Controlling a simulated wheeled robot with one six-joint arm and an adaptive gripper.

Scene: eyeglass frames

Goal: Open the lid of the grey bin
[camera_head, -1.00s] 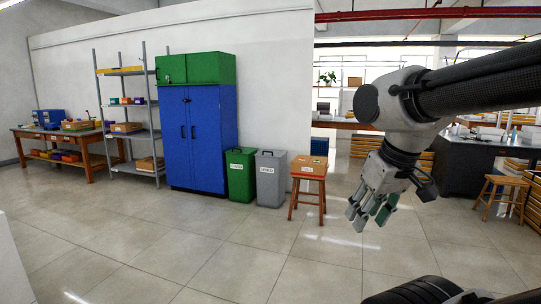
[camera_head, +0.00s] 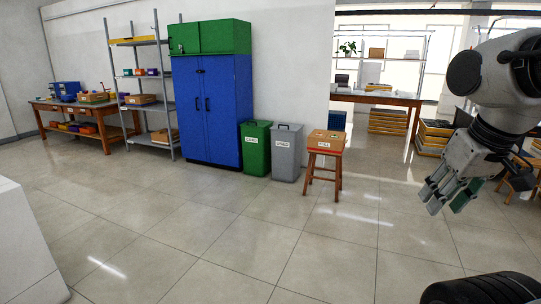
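The grey bin (camera_head: 287,155) stands on the floor against the white wall, with a white label on its front. Its lid (camera_head: 288,127) looks shut, with a handle on top. My gripper (camera_head: 447,198) hangs at the right of the view, pointing down, well apart from the bin and nearer the camera. Its fingers look spread. A green patch shows at one finger; I cannot tell whether it is a pad or something else.
A green bin (camera_head: 256,150) stands just left of the grey bin, and a wooden stool (camera_head: 322,172) with a box on it (camera_head: 326,141) stands just right. A blue cabinet (camera_head: 212,115) is further left. The tiled floor (camera_head: 250,235) in front is clear.

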